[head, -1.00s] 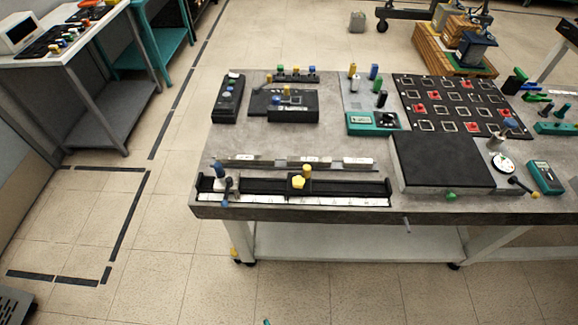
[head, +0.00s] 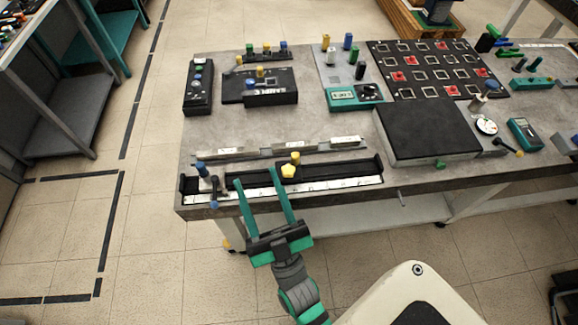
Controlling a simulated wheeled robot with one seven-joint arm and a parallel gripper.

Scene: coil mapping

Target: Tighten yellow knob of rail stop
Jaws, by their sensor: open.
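The black rail (head: 340,172) with a white scale strip lies along the near edge of the grey table. A rail stop with a yellow knob (head: 288,171) sits near its middle, and a second yellow top shows just behind it. A blue-topped piece (head: 201,168) stands at the rail's left end. My gripper (head: 256,177) is open and empty. Its two long green fingers reach from below over the rail's front, to the left of the yellow knob. The right fingertip is close to the knob; I cannot tell its height above the rail.
A black flat box (head: 425,130) stands to the right of the rail. Grey bars (head: 280,148) lie behind it. A black control box (head: 198,87), a labelled black box (head: 268,95) and a green meter (head: 354,97) stand farther back. Bare table lies between them.

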